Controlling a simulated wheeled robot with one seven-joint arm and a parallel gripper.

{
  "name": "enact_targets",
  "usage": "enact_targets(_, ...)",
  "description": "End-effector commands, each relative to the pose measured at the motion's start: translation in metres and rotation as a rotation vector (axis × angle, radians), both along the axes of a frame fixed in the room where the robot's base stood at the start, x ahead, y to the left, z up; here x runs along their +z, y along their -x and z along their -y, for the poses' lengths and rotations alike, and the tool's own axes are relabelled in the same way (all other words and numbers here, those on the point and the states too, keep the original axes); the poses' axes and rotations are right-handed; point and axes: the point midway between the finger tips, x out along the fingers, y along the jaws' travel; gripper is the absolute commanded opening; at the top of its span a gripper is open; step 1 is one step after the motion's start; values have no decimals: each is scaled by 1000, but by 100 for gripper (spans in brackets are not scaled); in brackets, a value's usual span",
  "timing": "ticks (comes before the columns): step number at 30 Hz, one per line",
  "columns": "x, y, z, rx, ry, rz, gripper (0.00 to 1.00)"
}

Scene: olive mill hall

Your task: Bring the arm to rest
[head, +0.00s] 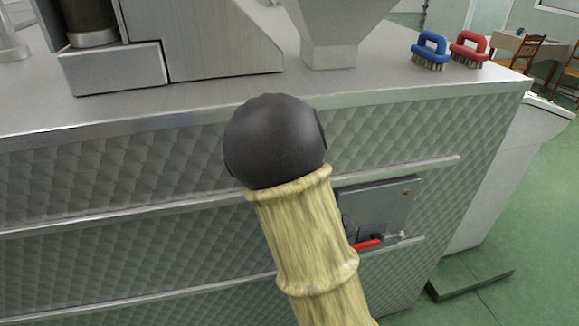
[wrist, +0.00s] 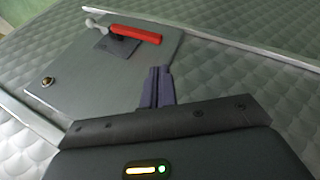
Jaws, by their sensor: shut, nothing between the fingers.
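My gripper (wrist: 156,88) shows in the wrist view with its two dark fingers together and nothing between them. The fingertips are over or in front of a flat grey panel (wrist: 85,75), near its edge. I cannot tell whether they touch it. A red-handled lever (wrist: 135,34) on a dark mount sits on the panel, apart from the fingers. In the head view my arm crosses the middle and hides most of the gripper. The grey panel (head: 392,205) and the red handle (head: 367,244) show just right of the arm.
The panel is on the quilted metal front of a counter (head: 440,135). On the counter top stand a steel hopper (head: 330,50), a blue brush (head: 430,48) and a red brush (head: 468,47). Metal rails (head: 400,172) run along the front. Green floor (head: 530,220) is open at right.

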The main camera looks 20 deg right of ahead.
Motion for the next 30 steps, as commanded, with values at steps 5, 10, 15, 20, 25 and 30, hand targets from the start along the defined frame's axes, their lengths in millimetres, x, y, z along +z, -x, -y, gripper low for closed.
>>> enact_targets(5, 4, 2, -7, -8, -33, -2, 0)
enact_targets(10, 23, 14, -35, -55, -183, -19, 0)
enact_targets(15, 62, 34, -77, -108, -358, -50, 0)
enact_targets(20, 105, 57, -108, -143, -456, -80, 0)
enact_targets(25, 134, 76, -126, -168, -487, -106, 0)
enact_targets(30, 136, 81, -129, -174, -489, -115, 0)
